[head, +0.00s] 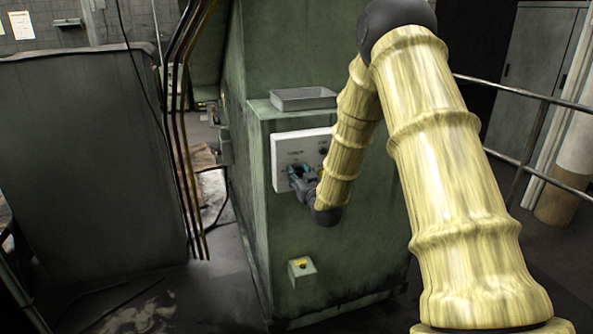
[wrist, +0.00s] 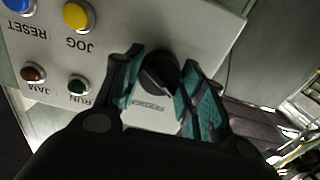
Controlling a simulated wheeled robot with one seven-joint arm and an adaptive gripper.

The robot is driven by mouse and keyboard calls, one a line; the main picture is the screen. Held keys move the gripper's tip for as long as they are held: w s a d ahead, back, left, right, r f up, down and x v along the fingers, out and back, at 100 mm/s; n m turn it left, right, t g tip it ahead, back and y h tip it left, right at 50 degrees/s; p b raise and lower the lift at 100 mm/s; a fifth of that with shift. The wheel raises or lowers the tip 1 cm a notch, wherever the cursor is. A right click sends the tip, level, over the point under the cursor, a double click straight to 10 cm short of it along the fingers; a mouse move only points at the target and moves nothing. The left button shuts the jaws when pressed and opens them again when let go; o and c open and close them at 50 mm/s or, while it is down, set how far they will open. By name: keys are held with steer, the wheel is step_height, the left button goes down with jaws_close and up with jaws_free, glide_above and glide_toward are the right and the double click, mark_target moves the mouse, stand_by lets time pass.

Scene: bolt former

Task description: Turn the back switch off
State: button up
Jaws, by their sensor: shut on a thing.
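The back switch is a black rotary knob (wrist: 158,72) on a pale control panel (head: 288,150). Its ridge lies tilted in the wrist view, and the label beside it is too small to read. My gripper (wrist: 163,64) has its teal-padded fingers on either side of the knob and is shut on it. In the head view my gripper (head: 299,174) is at the panel's lower part and hides the knob.
A metal tray (head: 303,98) rests on the green cabinet (head: 262,215).

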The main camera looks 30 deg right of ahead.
steer(key=n+b, duration=0.1)
steer(key=n, duration=0.3)
steer(key=shift+f+n, duration=0.1)
steer(key=shift+n, duration=0.2)
steer(key=shift+n+b, duration=0.4)
steer(key=shift+n, duration=0.9)
steer(key=o, duration=1.3)
steer(key=v, duration=0.8)
